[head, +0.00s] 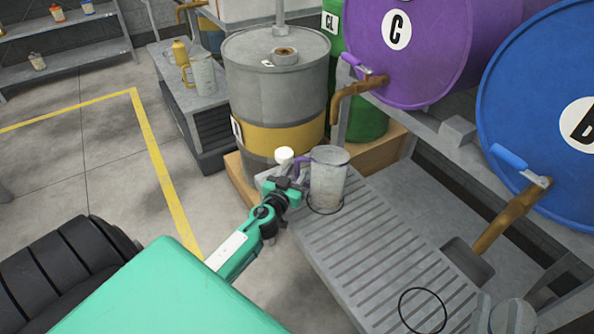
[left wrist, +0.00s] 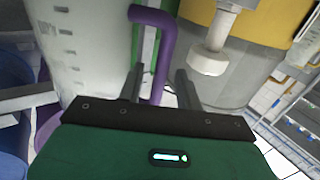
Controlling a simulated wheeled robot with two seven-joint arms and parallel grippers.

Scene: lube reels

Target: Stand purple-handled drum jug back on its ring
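The jug's marked wall (left wrist: 85,50) fills the left there. My right gripper is out of view.
A grey drum with a yellow band (head: 275,95) stands behind the gripper. A white-capped fitting (head: 284,155) is close to it. A purple drum (head: 435,60) and blue drum (head: 545,110) with taps overhang the slatted bench (head: 365,245). An empty second ring (head: 422,310) lies nearer.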

